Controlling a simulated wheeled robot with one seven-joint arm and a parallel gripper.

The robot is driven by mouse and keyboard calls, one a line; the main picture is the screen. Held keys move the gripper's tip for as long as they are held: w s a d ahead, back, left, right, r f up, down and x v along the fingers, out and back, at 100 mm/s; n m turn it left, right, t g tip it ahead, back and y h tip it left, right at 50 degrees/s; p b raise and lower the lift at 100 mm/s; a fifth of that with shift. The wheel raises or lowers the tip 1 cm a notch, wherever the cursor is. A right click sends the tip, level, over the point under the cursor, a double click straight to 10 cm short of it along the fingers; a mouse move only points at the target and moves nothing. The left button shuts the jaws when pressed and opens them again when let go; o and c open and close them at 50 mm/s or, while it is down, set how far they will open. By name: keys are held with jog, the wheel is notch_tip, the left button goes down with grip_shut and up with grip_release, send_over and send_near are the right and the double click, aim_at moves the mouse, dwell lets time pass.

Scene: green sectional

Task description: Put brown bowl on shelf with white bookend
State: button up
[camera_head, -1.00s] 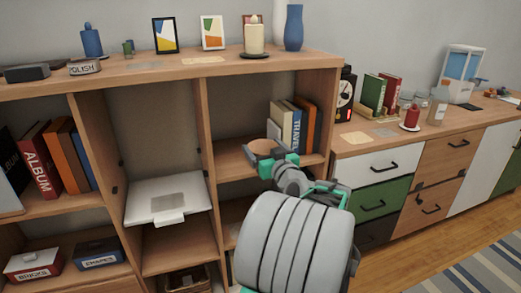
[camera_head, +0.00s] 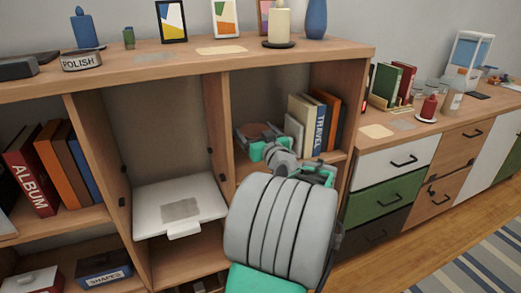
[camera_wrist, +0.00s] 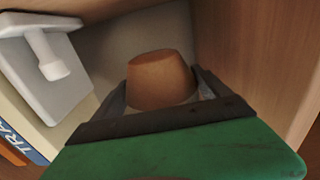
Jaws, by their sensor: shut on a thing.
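The brown bowl (camera_wrist: 160,80) is between the two fingers of my gripper (camera_wrist: 162,95) in the wrist view, and the gripper is shut on it. In the head view the bowl (camera_head: 258,130) is inside the upper right shelf compartment (camera_head: 240,172), left of the books. A white bookend (camera_wrist: 52,62) shows at the left in the wrist view, apart from the bowl. In the head view I cannot make out the bookend clearly. Whether the bowl touches the shelf board is hidden.
Several books (camera_head: 312,122) stand upright right of my gripper. The compartment's left divider (camera_head: 217,125) is close to the bowl. A candle (camera_head: 279,28) stands on the unit's top.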

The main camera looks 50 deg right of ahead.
notch_tip(320, 180, down, 7)
jog(key=shift+f+b, duration=0.1)
jog(key=shift+b, duration=0.6)
jog(key=shift+f+b, duration=0.2)
jog(key=shift+b, duration=0.1)
jog(key=o, duration=1.2)
jog(key=shift+r, duration=0.1)
jog(key=shift+r+p, duration=0.25)
jog(key=shift+p, duration=0.2)
jog(key=v, duration=1.2)
jog(key=shift+f, duration=0.2)
